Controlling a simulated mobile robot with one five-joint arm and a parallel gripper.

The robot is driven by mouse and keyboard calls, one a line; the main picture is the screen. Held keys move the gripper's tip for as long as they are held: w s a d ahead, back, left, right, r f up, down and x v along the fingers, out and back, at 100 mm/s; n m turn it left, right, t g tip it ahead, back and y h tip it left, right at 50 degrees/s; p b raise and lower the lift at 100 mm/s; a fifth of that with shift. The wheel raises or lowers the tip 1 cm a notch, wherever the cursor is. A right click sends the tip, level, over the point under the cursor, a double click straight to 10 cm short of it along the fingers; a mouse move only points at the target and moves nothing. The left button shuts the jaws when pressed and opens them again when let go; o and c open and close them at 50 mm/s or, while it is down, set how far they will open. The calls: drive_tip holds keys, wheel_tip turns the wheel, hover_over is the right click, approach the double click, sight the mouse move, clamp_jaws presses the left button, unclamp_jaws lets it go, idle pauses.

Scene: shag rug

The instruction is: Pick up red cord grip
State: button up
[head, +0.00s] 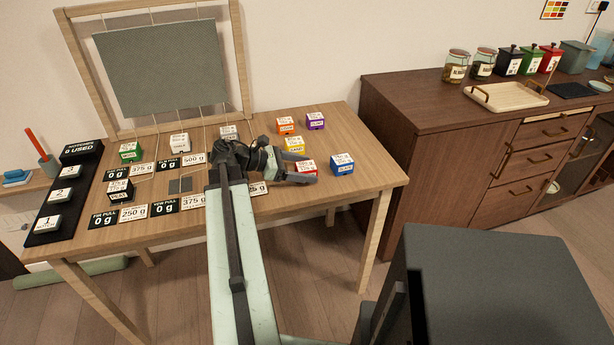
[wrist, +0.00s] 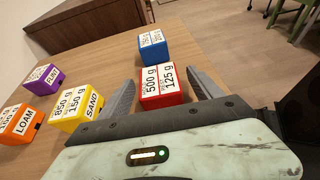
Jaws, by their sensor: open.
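The red cord grip (wrist: 162,87) is a small red block with white labels reading 500 g and 125 g. In the wrist view it sits on the table between the two fingers of my gripper (wrist: 166,92), close in front of the palm. My gripper is open, with a finger on each side of the block; contact cannot be told. In the head view the red block (head: 307,166) shows only in part, at the open jaws of my gripper (head: 306,167).
A blue block (head: 342,164) stands just beyond the red one. Yellow (head: 294,145), orange (head: 286,126) and purple (head: 315,121) blocks stand nearby on the wooden table (head: 345,190). A frame with a hanging grey panel (head: 160,68) stands at the back. A dark cabinet (head: 420,140) is right.

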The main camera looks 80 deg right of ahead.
sight(306, 166)
drive_tip(key=shift+s+d+f, duration=0.15)
drive_tip(key=shift+s+f, duration=0.05)
drive_tip(key=shift+s, duration=0.15)
drive_tip(key=shift+r, duration=0.1)
drive_tip(key=c, duration=1.6)
drive_tip(key=shift+r, duration=0.1)
wheel_tip(306, 166, up, 10)
drive_tip(key=p, duration=1)
